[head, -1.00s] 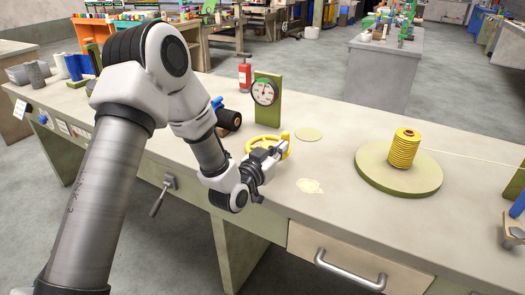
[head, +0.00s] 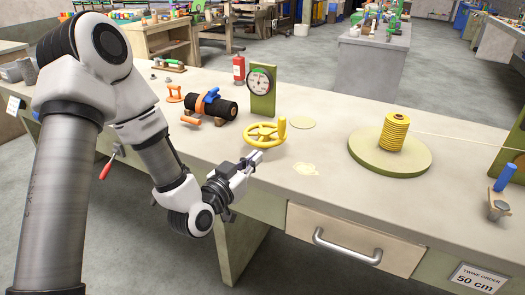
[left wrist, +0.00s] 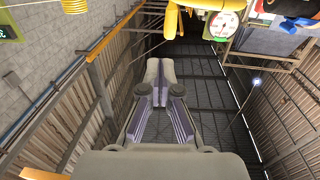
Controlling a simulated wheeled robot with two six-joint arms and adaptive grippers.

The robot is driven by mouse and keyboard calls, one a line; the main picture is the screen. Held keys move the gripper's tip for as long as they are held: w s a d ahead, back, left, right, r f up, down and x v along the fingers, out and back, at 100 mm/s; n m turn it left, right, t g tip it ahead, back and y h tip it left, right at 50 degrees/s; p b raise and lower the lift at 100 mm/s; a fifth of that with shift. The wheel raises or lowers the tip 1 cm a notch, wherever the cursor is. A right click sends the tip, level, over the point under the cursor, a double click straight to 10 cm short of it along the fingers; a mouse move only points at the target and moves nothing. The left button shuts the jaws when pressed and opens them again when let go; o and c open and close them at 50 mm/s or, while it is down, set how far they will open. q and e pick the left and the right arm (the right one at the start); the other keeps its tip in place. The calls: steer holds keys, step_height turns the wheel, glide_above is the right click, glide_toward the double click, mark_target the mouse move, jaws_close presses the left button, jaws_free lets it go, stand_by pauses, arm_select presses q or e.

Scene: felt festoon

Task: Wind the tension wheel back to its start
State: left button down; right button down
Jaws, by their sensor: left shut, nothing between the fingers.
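The yellow tension wheel (head: 262,136) lies flat near the front edge of the bench, with its upright yellow handle (head: 281,127) on the right side of the rim. My left gripper (head: 256,158) is shut and empty just in front of the wheel, low by the bench edge. In the left wrist view its fingers (left wrist: 164,68) meet with nothing between them, and part of the yellow wheel (left wrist: 205,4) shows above, apart from the fingers. A round dial gauge (head: 261,80) stands on a green post behind the wheel. My right gripper is not in view.
A black roller with a blue clamp (head: 212,103) lies left of the wheel. A yellow twine spool (head: 393,132) stands on a round green turntable (head: 368,158) to the right. A drawer handle (head: 346,246) juts from the bench front. The bench between wheel and turntable is mostly clear.

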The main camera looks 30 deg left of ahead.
arm_select(q)
steer(key=n, duration=0.1)
steer(key=n+y+p, duration=0.2)
steer(key=n+p, duration=0.1)
steer(key=n, duration=1.5)
glide_toward(280, 130)
steer(key=w, duration=0.7)
steer(key=shift+w+a, duration=0.1)
steer(key=shift+a, duration=0.1)
steer(key=shift+w+f, duration=0.1)
